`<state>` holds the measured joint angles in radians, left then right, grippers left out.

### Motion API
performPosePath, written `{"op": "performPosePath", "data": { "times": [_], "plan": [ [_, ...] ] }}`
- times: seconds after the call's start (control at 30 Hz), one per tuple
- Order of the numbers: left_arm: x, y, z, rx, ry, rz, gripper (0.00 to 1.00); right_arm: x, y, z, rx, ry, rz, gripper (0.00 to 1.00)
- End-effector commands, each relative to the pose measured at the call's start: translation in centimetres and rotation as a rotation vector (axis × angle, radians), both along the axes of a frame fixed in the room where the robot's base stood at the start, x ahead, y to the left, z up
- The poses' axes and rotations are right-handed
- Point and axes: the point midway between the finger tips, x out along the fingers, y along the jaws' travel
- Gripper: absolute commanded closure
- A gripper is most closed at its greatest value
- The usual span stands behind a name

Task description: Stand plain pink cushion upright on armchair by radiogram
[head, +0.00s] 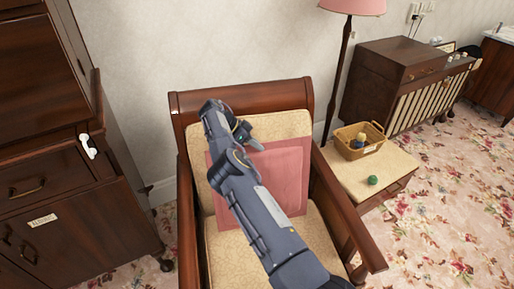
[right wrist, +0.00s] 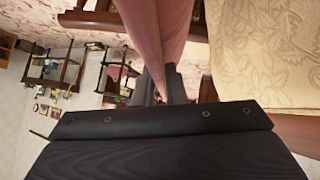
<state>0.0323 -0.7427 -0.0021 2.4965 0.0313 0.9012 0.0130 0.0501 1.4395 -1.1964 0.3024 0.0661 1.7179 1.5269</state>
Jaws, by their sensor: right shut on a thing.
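The pink cushion (head: 281,178) stands upright on the armchair, its back toward the cream backrest (head: 285,125). Its lower edge is at or close to the cream seat (head: 225,240); I cannot tell if it touches. The wooden armchair (head: 240,97) faces me. My right gripper (head: 253,142) is at the cushion's top edge, and my arm hides the cushion's left middle. In the right wrist view, the cushion (right wrist: 160,30) runs between the fingers (right wrist: 163,86), which are shut on it. My left gripper is not in view.
The radiogram (head: 388,68) stands to the right, behind a cream-topped stool (head: 345,180) with a wicker basket (head: 350,150) and green ball (head: 373,180). A lamp with a pink shade (head: 352,6) stands behind the armchair. A dark cabinet (head: 50,190) stands close on the left.

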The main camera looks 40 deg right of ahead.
Motion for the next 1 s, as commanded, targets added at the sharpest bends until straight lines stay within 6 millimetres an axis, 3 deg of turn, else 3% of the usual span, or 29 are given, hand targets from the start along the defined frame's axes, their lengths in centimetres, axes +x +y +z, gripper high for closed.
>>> {"op": "performPosePath", "data": {
  "times": [0.13, 0.17, 0.2, 0.37, 0.67, 1.0],
  "plan": [
    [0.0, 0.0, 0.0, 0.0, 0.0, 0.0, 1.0, 0.1, 0.0, 0.0, -0.001, -0.007, 0.003, 1.0],
    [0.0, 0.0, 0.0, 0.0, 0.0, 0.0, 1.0, 0.1, 0.0, 0.0, -0.001, -0.007, 0.003, 0.88],
    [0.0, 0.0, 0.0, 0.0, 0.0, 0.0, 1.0, 0.1, 0.0, 0.0, -0.001, -0.007, 0.003, 0.83],
    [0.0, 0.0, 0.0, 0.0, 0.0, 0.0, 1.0, 0.1, 0.0, 0.0, -0.001, -0.005, 0.002, 0.64],
    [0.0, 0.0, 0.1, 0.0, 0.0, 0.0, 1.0, 0.1, 0.0, 0.0, 0.001, -0.003, 0.001, 0.64],
    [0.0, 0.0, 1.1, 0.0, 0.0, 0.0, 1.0, 0.1, 0.0, 2.4, 0.0, -0.005, 0.001, 0.64]
  ]
}}
